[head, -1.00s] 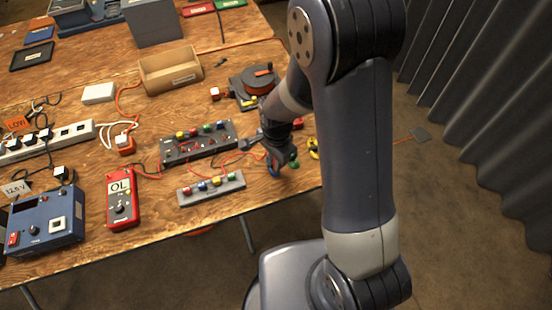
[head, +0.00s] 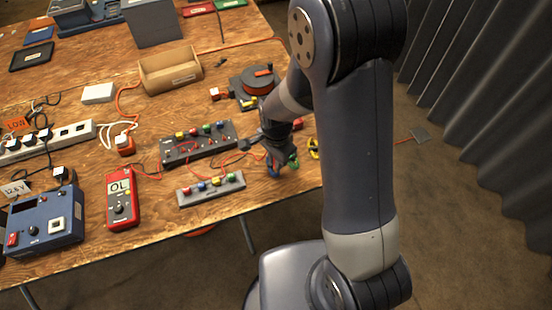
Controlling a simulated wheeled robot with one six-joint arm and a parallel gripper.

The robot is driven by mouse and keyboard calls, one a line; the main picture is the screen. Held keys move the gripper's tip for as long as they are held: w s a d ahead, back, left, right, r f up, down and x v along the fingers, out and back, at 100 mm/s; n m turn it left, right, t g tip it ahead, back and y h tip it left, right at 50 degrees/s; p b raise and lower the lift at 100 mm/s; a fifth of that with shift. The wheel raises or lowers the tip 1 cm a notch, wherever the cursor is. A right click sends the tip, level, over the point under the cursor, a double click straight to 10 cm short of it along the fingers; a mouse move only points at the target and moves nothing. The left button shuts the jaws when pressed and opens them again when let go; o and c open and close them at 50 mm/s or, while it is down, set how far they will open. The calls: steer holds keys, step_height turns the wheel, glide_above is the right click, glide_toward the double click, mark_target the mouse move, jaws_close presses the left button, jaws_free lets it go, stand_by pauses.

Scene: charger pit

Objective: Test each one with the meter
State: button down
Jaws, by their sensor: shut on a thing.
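A red multimeter (head: 123,198) lies on the wooden table with "OL" on its display and a red lead running right. A dark terminal strip (head: 198,145) with coloured knobs lies behind a light grey strip (head: 211,189) that also bears several coloured knobs. My gripper (head: 270,150) is low over the table at the right end of the dark strip. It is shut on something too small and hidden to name. Blue and green items (head: 281,166) lie just below it, partly covered by my gripper.
A blue power supply (head: 45,222) stands at front left, with a white power strip (head: 45,142) behind. An open cardboard box (head: 171,70) and an orange cable reel (head: 254,82) are farther back. The table's right edge is close to my gripper.

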steer(key=shift+f+b, duration=0.85)
stand_by(1.1)
steer(key=c, duration=1.3)
jaws_free()
steer(key=shift+o, duration=0.2)
steer(key=shift+o, duration=1.2)
steer(key=shift+r+p, duration=2.8)
steer(key=shift+r, duration=1)
